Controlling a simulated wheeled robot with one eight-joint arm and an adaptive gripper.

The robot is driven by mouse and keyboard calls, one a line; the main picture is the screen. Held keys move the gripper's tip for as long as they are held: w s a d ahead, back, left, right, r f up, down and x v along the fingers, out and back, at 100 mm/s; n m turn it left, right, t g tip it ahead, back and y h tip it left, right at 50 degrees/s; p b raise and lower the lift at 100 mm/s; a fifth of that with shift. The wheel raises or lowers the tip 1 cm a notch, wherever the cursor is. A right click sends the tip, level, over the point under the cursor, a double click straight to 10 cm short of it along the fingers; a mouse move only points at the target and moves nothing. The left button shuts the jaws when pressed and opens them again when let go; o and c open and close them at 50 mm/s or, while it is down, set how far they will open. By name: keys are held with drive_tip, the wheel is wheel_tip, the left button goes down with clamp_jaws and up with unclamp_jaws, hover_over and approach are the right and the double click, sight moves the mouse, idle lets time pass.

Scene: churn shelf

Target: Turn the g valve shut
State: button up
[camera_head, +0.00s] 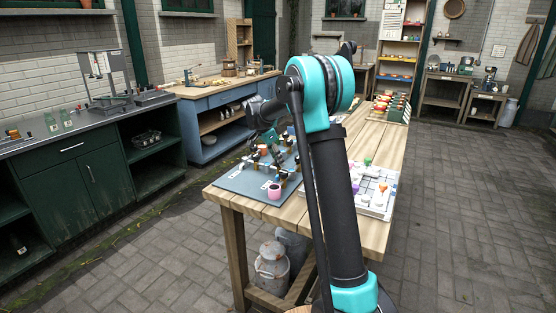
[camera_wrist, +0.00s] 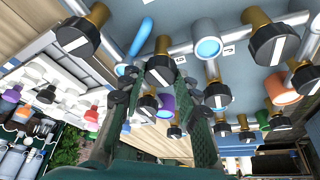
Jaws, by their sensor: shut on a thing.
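The valve board (camera_head: 240,185) lies on the wooden table (camera_head: 232,203), with pipes and several valves. In the wrist view the board (camera_wrist: 205,72) carries brass stems with black handles, each marked with a white bar. A small tag that looks like G (camera_wrist: 181,59) sits beside one brass valve (camera_wrist: 162,44). My gripper (camera_wrist: 164,76) has its green fingers around that valve's black handle and is shut on it; the fingers partly hide the handle, so its turn angle is unclear. In the head view my gripper (camera_head: 265,135) is low over the board, mostly hidden by my arm.
Neighbouring valves (camera_wrist: 272,42) and (camera_wrist: 82,35) stand close on both sides. A pipe end with a blue mouth (camera_wrist: 207,46) is beside the held valve. A white tray (camera_head: 377,208) with coloured pieces lies to the right. Paved floor (camera_head: 150,250) is open at the left.

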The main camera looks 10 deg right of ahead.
drive_tip(key=shift+m+g, duration=0.3)
drive_tip(key=shift+m, duration=0.6)
drive_tip(key=o, duration=1.2)
drive_tip(key=shift+c, duration=0.2)
drive_tip(key=v, duration=1.2)
